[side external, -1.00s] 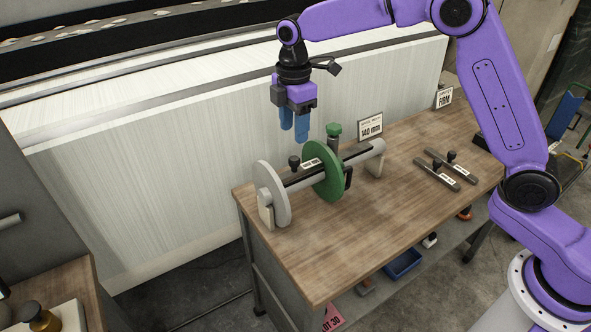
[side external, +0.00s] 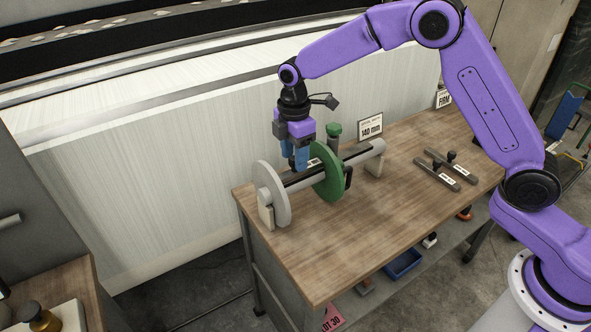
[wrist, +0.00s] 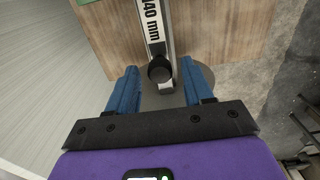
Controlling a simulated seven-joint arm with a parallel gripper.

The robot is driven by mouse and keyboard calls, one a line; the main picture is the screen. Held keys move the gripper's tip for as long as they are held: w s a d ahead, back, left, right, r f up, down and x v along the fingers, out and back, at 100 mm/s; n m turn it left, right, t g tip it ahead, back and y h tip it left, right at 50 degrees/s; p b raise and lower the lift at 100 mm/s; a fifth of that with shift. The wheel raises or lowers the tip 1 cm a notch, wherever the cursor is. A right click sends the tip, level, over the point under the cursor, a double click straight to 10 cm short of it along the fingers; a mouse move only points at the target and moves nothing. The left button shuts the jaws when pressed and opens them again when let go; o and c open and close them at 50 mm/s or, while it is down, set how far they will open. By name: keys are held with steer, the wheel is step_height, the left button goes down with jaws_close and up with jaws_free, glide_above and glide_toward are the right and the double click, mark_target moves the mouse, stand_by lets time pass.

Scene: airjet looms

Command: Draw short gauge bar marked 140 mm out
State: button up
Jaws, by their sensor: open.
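The short gauge bar (wrist: 152,22) lies along the spool between its grey disc (side external: 272,192) and green disc (side external: 328,172). In the side view my gripper (side external: 294,164) points down over the bar and hides the knob and most of the label. My gripper is open, with one blue finger on each side of the knob; I cannot tell whether either touches it.
Two loose dark bars with knobs (side external: 437,175) (side external: 459,166) lie on the wooden bench (side external: 330,260) at right. A "140 mm" sign (side external: 370,128) and a green-topped post (side external: 334,131) stand behind the spool. The front of the bench is clear.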

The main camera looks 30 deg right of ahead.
jaws_close()
step_height(320, 180, up, 9)
stand_by(2.0)
